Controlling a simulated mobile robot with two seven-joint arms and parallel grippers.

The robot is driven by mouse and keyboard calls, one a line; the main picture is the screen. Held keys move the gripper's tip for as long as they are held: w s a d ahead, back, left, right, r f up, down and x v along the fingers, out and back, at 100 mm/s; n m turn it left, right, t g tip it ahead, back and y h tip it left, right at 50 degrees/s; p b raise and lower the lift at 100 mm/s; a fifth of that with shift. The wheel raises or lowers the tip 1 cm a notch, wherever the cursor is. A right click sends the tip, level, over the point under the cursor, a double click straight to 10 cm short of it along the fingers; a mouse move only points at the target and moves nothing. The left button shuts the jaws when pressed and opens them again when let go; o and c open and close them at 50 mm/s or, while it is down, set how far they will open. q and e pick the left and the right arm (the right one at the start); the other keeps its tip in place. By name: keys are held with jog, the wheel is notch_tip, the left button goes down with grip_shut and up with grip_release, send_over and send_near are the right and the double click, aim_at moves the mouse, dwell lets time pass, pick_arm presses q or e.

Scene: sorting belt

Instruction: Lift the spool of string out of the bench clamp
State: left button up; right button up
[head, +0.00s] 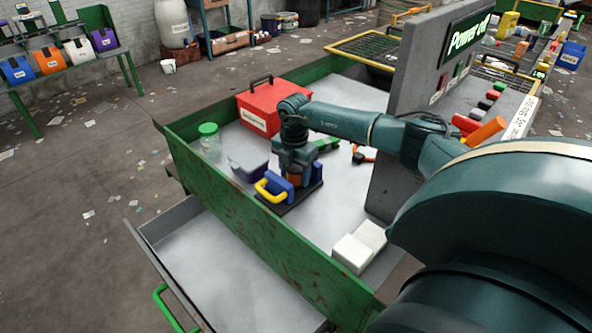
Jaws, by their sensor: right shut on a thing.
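The bench clamp (283,189) has blue jaws, a yellow handle and a dark base plate, and stands on the grey bench top. A small orange-brown part of the spool of string (294,181) shows between the blue jaws, just below my right gripper. My right gripper (294,171) points down over the clamp from above and is shut on the spool. Its fingertips and most of the spool are hidden by the gripper and the clamp. I cannot tell whether the spool has left the jaws. My left gripper is not in view.
A red toolbox (268,107), a green-lidded jar (209,142) and a grey-purple container (248,165) stand behind and left of the clamp. Orange-handled pliers (364,154) and white blocks (357,247) lie to the right. A green rim (245,225) borders the bench; an open drawer (215,265) juts out.

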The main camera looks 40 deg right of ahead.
aim_at(294, 166)
jog(key=shift+r, duration=0.1)
jog(key=shift+r+p, duration=0.65)
jog(key=shift+r, duration=3.5)
